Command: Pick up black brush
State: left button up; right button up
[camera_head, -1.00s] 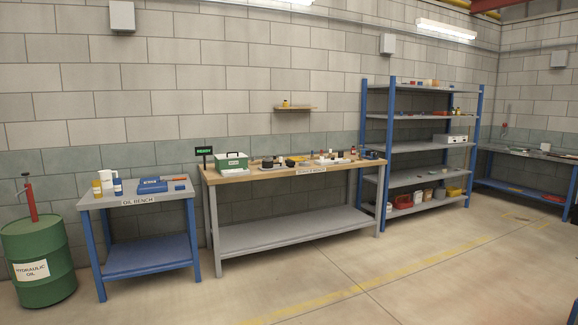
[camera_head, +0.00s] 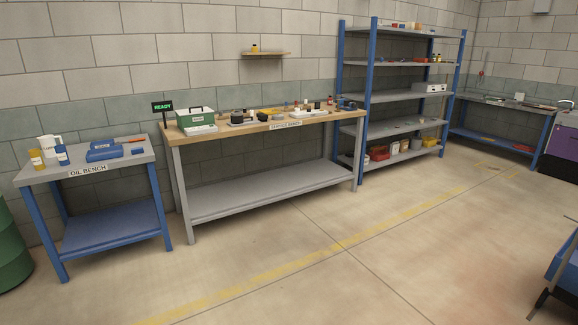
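I cannot make out a black brush for certain in the head view. Small dark items (camera_head: 237,117) stand on the wooden-topped service bench (camera_head: 345,115), too small to identify. The service bench stands against the wall in the middle, some distance away. Neither of my grippers is in view.
The oil bench (camera_head: 140,158) stands at left, bearing a blue case (camera_head: 104,150) and bottles. A green drum (camera_head: 12,255) is at the left edge. Blue-framed shelving (camera_head: 374,90) stands right of the service bench. A blue cart (camera_head: 565,270) is at lower right. The floor (camera_head: 330,265) is clear.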

aim_at(261, 117)
jog(key=i+j+u, duration=0.1)
jog(key=i+u, duration=0.4)
jog(key=i, duration=1.55)
jog(key=i+z, duration=0.1)
jog(key=i, duration=1.55)
